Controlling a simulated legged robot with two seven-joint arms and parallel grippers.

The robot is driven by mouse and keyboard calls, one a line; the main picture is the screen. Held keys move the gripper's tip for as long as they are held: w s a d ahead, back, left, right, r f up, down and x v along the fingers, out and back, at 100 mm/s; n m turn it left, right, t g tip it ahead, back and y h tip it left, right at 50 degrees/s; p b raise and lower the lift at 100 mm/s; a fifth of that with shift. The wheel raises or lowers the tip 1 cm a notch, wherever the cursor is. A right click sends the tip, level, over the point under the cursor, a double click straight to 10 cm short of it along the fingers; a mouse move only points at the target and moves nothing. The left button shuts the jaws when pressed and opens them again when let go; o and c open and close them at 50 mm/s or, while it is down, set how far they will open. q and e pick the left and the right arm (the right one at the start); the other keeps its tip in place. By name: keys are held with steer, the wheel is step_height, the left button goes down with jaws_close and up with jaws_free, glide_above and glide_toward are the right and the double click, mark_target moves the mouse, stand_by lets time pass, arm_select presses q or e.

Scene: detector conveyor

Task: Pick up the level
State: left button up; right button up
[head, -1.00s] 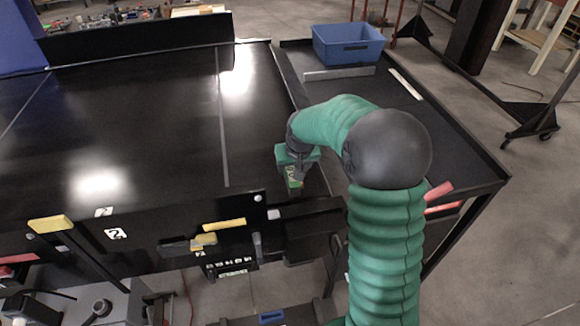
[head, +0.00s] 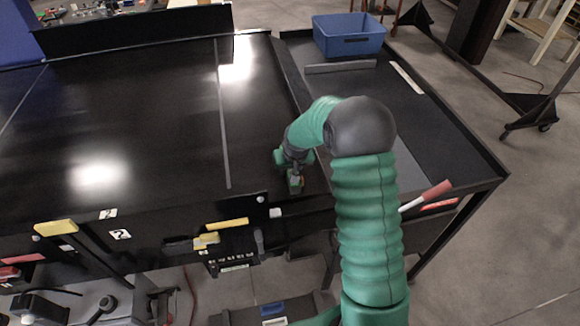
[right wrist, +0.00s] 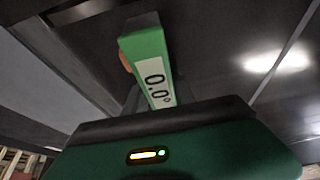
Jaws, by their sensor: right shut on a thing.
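The level is a small green block with a white "0.0°" display, and it shows best in the right wrist view (right wrist: 148,62). My right gripper (head: 295,178) is shut on it, near the front right corner of the black table. In the right wrist view the level sticks out beyond the gripper's dark front edge, which hides its near end. In the head view the level is small and mostly covered by the gripper. I cannot tell whether it touches the surface below. My left gripper is not in view.
A blue bin (head: 348,36) stands at the back of the right side table, with a grey bar (head: 340,67) before it. A red-handled tool (head: 428,194) is at that table's front edge. Yellow parts (head: 56,227) line the black table's front. Its top is largely clear.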

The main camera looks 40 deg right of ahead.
steer(key=shift+s+d, duration=0.15)
steer(key=shift+d, duration=0.1)
jaws_close()
steer(key=shift+a, duration=0.25)
steer(key=shift+r+b, duration=0.3)
steer(key=shift+r, duration=0.1)
step_height(320, 180, up, 9)
steer(key=b, duration=0.3)
steer(key=shift+d+f, duration=0.1)
steer(key=shift+f, duration=0.05)
steer(key=shift+r, duration=0.3)
